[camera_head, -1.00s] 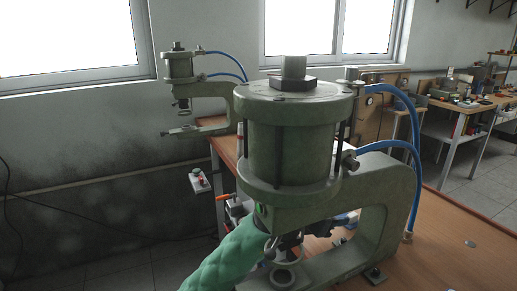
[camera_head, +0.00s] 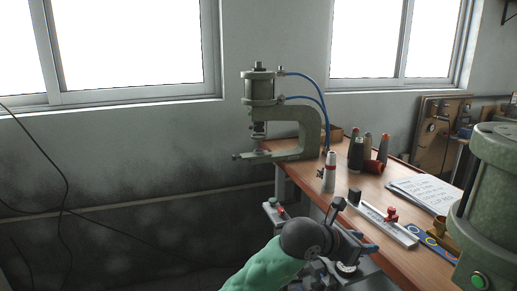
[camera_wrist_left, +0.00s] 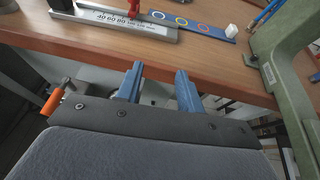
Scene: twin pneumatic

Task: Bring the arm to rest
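My left arm in its green sleeve (camera_head: 268,270) comes in from the bottom of the head view. My left gripper (camera_head: 358,228) is near the front edge of the wooden bench (camera_head: 377,195). In the left wrist view the two blue fingers of the left gripper (camera_wrist_left: 160,87) stand apart with nothing between them, so it is open and empty. They point at the bench edge, in front of a metal ruler gauge (camera_wrist_left: 120,18). My right arm and gripper show in neither view.
A large green pneumatic press (camera_head: 495,205) stands at the right edge. A smaller one (camera_head: 298,128) stands at the bench's far end with blue hoses.

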